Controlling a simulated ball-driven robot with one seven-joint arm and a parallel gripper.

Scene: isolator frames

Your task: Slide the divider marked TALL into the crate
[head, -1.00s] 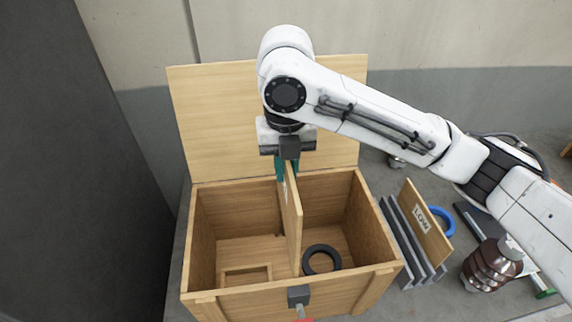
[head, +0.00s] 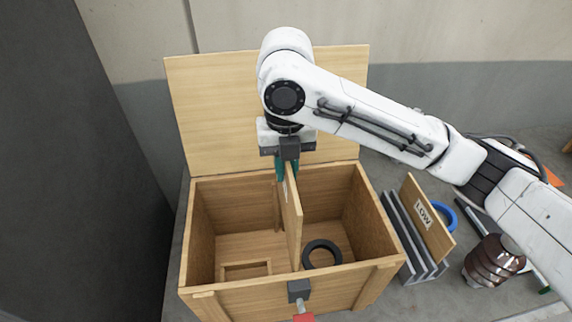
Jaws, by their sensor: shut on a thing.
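The open wooden crate (head: 194,250) stands in the middle with its lid raised at the back. A wooden divider (head: 294,222) stands upright inside it, running front to back near the middle. A white label shows on its face edge-on, too oblique to read. My gripper (head: 287,172) is shut on the divider's upper edge, toward the rear of the crate. The divider's bottom appears low in the crate; whether it touches the floor I cannot tell. A second divider marked LOW (head: 426,214) leans in a grey rack to the right.
A black ring (head: 321,246) lies in the crate's right part and a small wooden frame (head: 246,270) in its left part. The grey rack (head: 405,245), a blue ring (head: 447,216) and a brown ribbed insulator (head: 488,262) stand right of the crate. A dark wall is at left.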

